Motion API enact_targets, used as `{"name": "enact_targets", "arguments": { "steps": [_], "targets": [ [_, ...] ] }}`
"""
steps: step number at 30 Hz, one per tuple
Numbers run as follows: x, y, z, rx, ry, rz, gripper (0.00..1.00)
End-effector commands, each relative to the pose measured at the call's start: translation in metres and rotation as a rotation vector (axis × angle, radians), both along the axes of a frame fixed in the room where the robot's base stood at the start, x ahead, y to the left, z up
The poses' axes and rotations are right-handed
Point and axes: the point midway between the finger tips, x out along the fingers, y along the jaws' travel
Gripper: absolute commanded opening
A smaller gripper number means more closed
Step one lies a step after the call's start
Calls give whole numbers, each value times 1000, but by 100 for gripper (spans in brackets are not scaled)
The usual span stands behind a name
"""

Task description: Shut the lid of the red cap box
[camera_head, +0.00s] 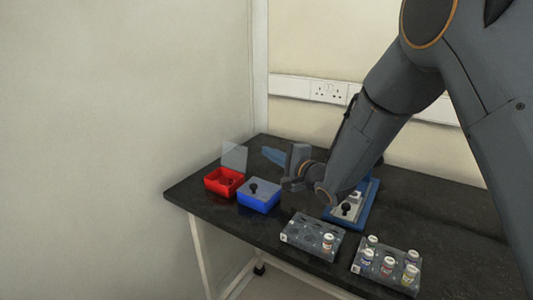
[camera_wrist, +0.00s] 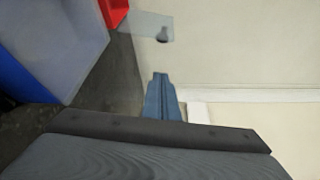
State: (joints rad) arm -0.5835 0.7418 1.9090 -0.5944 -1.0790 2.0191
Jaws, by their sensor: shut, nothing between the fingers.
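The red cap box (camera_head: 224,181) stands near the left end of the dark table, and its lid (camera_head: 235,156) is up, a clear pane standing at the back of the box. In the wrist view a corner of the red box (camera_wrist: 113,10) shows at the top, with the clear lid (camera_wrist: 146,25) and its dark knob (camera_wrist: 162,35) beside it. My gripper (camera_head: 268,154) is shut and empty, with its blue fingers pointing left towards the raised lid, apart from it. The shut fingers show in the wrist view (camera_wrist: 160,78) too.
A blue box (camera_head: 258,202) with its lid down and a dark knob stands right of the red box. The wall is close behind the table.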

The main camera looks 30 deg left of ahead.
Motion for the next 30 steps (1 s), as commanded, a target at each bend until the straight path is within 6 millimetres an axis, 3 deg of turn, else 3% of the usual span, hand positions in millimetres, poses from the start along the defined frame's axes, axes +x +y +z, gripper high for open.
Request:
{"name": "enact_targets", "arguments": {
  "steps": [6, 14, 21, 30],
  "targets": [
    [18, 36, -3, -1, -2, 0, 0],
    [35, 70, -6, -1, -2, -1, 0],
    [6, 72, 1, 0, 0, -1, 0],
    [-4, 72, 3, -1, -2, -3, 0]
  ]
}}
